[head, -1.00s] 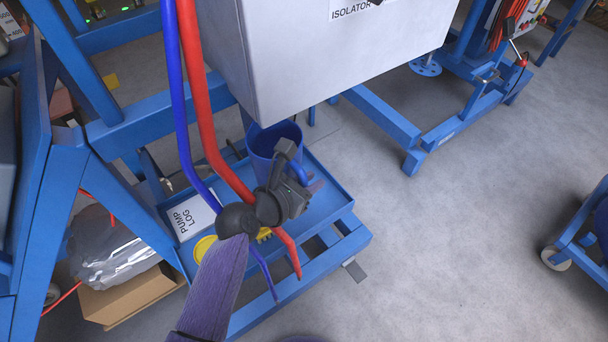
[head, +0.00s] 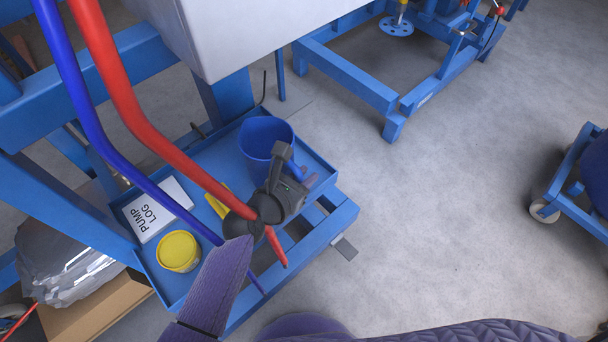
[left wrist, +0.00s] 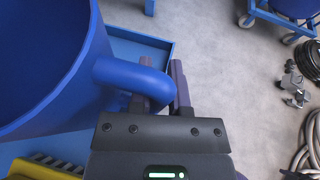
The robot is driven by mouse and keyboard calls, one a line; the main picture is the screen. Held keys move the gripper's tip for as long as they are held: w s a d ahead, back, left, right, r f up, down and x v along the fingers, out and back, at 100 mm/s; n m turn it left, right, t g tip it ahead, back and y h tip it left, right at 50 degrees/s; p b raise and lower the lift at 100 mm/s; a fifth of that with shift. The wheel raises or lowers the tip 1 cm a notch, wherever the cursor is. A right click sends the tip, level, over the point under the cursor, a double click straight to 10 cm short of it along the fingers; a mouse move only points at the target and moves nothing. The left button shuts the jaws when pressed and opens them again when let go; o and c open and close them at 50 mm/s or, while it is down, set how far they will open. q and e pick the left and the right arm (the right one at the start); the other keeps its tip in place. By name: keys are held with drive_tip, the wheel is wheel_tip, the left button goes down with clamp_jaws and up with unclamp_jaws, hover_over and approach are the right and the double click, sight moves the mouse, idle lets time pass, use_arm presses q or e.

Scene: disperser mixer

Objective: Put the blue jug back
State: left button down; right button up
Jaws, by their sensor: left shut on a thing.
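The blue jug (head: 264,133) appears upright over the back right part of the blue shelf tray (head: 322,186). I cannot tell whether its base touches the tray. My left gripper (head: 303,177) is at the jug's right front side, shut on its handle. In the left wrist view the jug's wall (left wrist: 60,75) fills the left side, and its curved handle (left wrist: 130,78) passes between the two fingers (left wrist: 165,85). My right gripper is not in view; only part of my arm shows at the bottom.
A white pump log (head: 157,208) and a yellow-lidded tub (head: 179,250) occupy the tray's left part. Red (head: 130,115) and blue (head: 85,110) hoses hang across its front. A grey box (head: 240,35) overhangs behind. Open floor (head: 430,220) lies right.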

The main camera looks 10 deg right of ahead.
use_arm(q)
drive_tip(key=shift+f, duration=0.5)
drive_tip(key=c, duration=0.8)
unclamp_jaws()
drive_tip(key=shift+r, duration=0.1)
drive_tip(key=shift+o, duration=1.1)
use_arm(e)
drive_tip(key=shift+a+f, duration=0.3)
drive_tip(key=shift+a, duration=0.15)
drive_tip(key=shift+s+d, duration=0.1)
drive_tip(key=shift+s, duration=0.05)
